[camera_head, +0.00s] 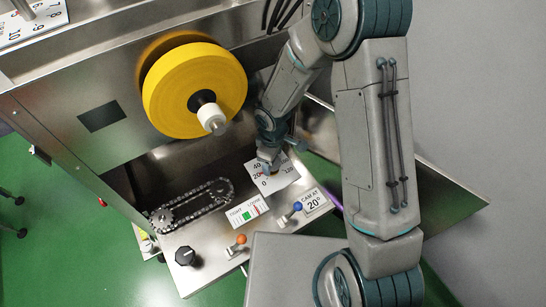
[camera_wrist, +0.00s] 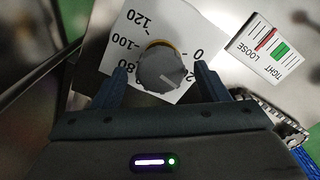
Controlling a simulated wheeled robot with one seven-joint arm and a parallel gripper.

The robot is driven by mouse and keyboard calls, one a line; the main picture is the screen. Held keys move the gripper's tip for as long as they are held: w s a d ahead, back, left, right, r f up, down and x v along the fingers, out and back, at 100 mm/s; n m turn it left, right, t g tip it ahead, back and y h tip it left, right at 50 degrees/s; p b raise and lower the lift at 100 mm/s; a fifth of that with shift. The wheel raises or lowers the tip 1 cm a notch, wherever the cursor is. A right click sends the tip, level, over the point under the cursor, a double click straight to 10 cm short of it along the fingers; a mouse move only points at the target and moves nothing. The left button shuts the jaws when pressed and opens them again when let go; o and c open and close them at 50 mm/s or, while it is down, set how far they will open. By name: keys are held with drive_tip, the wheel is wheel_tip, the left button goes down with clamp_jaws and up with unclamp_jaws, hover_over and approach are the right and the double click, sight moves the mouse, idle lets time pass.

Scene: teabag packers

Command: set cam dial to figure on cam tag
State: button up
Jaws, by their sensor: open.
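The cam dial (camera_wrist: 162,66) is a grey knob with a yellowish ring at its base, on a white number plate (camera_wrist: 128,50) showing 0, 80, 100 and 120. A pale mark on the knob points down-right in the wrist view, towards the 0 side; its exact reading is unclear. My gripper (camera_wrist: 161,72) is open, one finger on each side of the knob, and I see no clear contact. In the head view the plate (camera_head: 285,180) shows under my gripper (camera_head: 268,166), and the knob is mostly hidden. The cam tag (camera_head: 314,202) reads "CAM AT 20°".
A tight/loose gauge card (camera_head: 247,212) lies beside the plate. A blue-tipped lever (camera_head: 297,207), an orange-tipped lever (camera_head: 240,240) and a black knob (camera_head: 186,256) stand on the panel. A chain loop (camera_head: 192,205) and a large yellow roll (camera_head: 180,90) are to the left.

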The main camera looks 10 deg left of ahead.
wheel_tip(320, 180, up, 14)
drive_tip(key=p, duration=0.3)
drive_tip(key=shift+f, duration=0.1)
idle(0.4)
